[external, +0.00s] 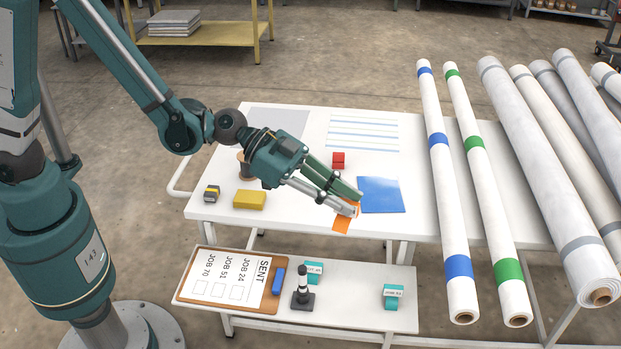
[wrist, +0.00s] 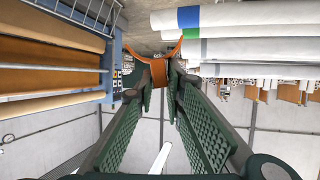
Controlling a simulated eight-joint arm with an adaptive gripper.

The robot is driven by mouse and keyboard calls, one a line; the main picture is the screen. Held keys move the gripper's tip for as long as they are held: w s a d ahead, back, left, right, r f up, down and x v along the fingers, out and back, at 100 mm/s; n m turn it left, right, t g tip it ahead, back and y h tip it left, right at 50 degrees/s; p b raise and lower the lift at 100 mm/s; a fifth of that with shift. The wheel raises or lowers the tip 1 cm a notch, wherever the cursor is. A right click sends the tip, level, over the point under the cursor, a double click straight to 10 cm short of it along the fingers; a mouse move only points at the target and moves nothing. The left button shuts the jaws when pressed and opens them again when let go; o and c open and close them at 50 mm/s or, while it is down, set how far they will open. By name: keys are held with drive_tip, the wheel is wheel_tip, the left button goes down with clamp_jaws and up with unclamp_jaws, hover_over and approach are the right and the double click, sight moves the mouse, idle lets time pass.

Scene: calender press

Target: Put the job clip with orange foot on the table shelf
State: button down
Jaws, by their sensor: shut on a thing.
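My gripper (external: 350,204) is shut on the job clip with orange foot (external: 342,225). The orange part hangs below the fingertips, in front of the tabletop's front edge in the picture. Most of the clip is hidden by the fingers. In the wrist view the clip's curved orange part (wrist: 158,70) sits between the fingertips. The white table shelf (external: 350,291) is below the tabletop (external: 300,213), and my gripper is well above it.
A blue sheet (external: 381,195) and a yellow block (external: 249,200) lie on the tabletop. Long rolls (external: 448,190) lie at the right.

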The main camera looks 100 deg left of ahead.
idle(0.4)
drive_tip(key=w+a+f+n+y, duration=0.25)
drive_tip(key=w+a, duration=0.35)
drive_tip(key=a, duration=0.5)
drive_tip(key=w+a+f+n+y, duration=0.1)
drive_tip(key=w+a+f+y, duration=0.2)
drive_tip(key=w+a, duration=0.55)
drive_tip(key=n+y+p, duration=0.1)
drive_tip(key=n+y, duration=0.2)
drive_tip(key=y, duration=0.2)
hover_over(405, 174)
wheel_tip(405, 174, down, 3)
drive_tip(key=shift+w+a+f+g+h, duration=0.1)
drive_tip(key=shift+f+g+h, duration=0.1)
drive_tip(key=shift+g+h, duration=0.1)
drive_tip(key=shift+f+b, duration=0.55)
drive_tip(key=shift+f, duration=2.6)
drive_tip(key=shift+f, duration=0.1)
drive_tip(key=shift+f+b, duration=0.4)
drive_tip(key=shift+f, duration=1.35)
